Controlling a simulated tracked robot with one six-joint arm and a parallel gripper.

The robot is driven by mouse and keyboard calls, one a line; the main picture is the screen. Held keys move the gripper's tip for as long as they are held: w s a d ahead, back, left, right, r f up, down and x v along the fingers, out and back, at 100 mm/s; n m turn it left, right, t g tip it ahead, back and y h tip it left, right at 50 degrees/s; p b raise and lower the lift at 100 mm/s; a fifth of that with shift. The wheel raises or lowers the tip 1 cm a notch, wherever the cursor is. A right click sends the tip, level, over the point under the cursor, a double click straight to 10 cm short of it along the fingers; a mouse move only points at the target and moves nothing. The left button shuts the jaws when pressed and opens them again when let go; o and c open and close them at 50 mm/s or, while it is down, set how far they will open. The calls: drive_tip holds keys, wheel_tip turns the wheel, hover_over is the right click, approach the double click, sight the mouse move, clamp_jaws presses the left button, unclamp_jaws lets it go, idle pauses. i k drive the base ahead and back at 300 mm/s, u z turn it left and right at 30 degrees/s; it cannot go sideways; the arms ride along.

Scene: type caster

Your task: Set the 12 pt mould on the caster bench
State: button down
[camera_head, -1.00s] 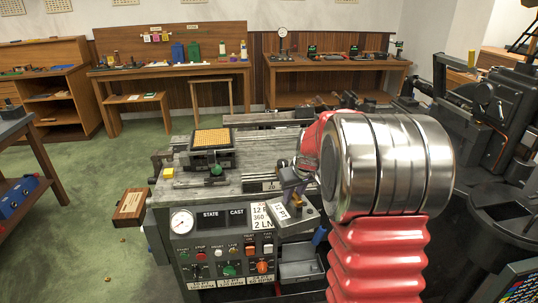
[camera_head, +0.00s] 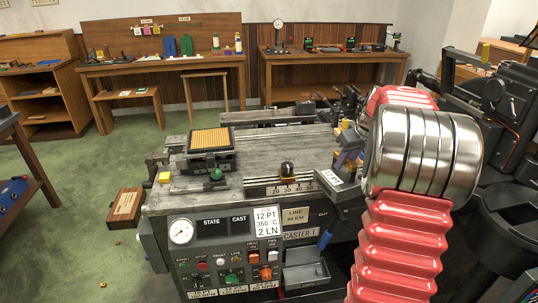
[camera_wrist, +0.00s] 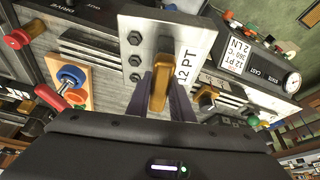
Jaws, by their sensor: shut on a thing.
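My gripper (camera_head: 350,150), with purple fingers, is at the right front end of the caster bench (camera_head: 265,155). It is shut on the brass-coloured handle of the 12 pt mould (camera_head: 335,182), a grey metal block with a white label. The wrist view shows the handle (camera_wrist: 160,90) between my fingers (camera_wrist: 178,100) and the "12 PT" label on the mould (camera_wrist: 135,48). The mould appears tilted in the head view, near the bench's right front edge. I cannot tell whether it touches the bench. My arm hides part of the bench's right end.
A black-knobbed slide (camera_head: 287,170) sits on the number scale at the bench's front edge. A block with a yellow grid top (camera_head: 210,140) stands on the bench's left part. The middle bench top is clear. A grey tray (camera_head: 305,272) is below, with a blue-handled tool (camera_head: 325,240).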

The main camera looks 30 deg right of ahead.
sight(298, 158)
drive_tip(key=i, duration=1)
